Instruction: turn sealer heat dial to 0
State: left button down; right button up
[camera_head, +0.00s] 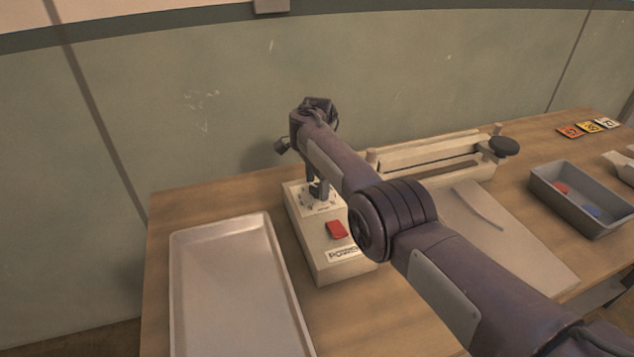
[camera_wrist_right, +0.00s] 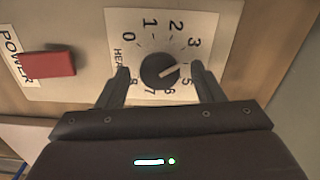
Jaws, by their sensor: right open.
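The sealer control box (camera_head: 318,262) stands on the table with its heat dial mostly hidden under my right gripper (camera_head: 317,190). In the right wrist view the heat dial (camera_wrist_right: 160,71) is a round black knob on a white scale plate (camera_wrist_right: 213,25). Its white pointer line points right, between the 3 and the 5; the 4 is hidden by a finger. The 0 is at the upper left. My right gripper (camera_wrist_right: 160,70) is open, with one finger on each side of the dial and visible gaps between. My left gripper is not in view.
A red power switch (camera_head: 336,230) sits on the same box, close to the dial. A metal tray (camera_head: 178,290) lies at left. The sealer bar (camera_head: 430,152) stands behind my arm. A grey bin (camera_head: 570,215) and several coloured cards (camera_head: 588,127) are at right.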

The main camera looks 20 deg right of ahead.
jog(key=shift+f, duration=0.1)
jog(key=c, duration=1)
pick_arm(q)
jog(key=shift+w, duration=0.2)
pick_arm(e)
jog(key=shift+o, duration=0.2)
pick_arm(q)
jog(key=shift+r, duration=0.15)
